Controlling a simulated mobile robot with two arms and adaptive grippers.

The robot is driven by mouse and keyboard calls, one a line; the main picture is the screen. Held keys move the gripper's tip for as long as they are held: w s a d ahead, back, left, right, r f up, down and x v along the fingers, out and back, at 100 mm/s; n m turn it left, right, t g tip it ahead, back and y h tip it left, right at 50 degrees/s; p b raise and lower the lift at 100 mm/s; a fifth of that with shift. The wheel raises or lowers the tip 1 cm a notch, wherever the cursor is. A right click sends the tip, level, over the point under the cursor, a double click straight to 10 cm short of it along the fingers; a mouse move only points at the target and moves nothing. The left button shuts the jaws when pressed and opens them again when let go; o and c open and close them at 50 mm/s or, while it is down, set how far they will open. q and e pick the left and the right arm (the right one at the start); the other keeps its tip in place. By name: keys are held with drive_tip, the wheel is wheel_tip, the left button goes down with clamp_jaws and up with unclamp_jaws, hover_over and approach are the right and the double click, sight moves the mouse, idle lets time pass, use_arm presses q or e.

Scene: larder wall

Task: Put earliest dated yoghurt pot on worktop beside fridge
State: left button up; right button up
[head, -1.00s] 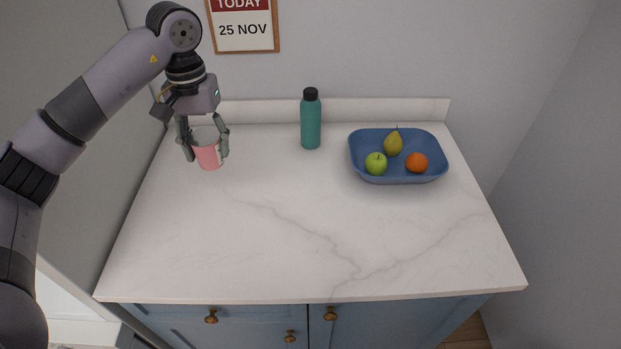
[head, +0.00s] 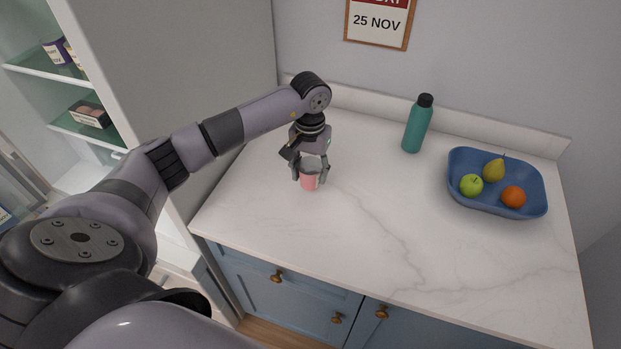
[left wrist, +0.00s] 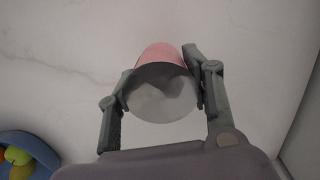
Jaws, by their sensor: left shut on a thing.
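A pink yoghurt pot (head: 309,182) with a pale top is between the fingers of my left gripper (head: 310,174), over the left part of the white marble worktop (head: 340,235). The gripper points down and is shut on the pot. In the left wrist view the pot (left wrist: 160,55) shows its pale grey lid towards the camera, with a finger on each side. I cannot tell whether its base touches the worktop. No date on it can be read. The open fridge (head: 105,150) stands left of the worktop. My right gripper is not in view.
A teal bottle (head: 416,128) stands at the back of the worktop. A blue bowl (head: 500,208) with a pear, a green apple and an orange is at the right. A calendar (head: 378,20) reads 25 NOV. The worktop's front and middle are clear.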

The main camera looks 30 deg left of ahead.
sight(310, 185)
use_arm(q)
drive_tip(key=shift+f, duration=0.55)
wheel_tip(310, 185, down, 3)
drive_tip(key=shift+f+p, duration=0.15)
drive_tip(key=shift+p, duration=0.55)
drive_tip(key=shift+f, duration=0.2)
drive_tip(key=shift+f+b, duration=0.2)
drive_tip(key=shift+b, duration=0.2)
drive_tip(key=o, duration=1.2)
drive_tip(key=shift+o, duration=0.2)
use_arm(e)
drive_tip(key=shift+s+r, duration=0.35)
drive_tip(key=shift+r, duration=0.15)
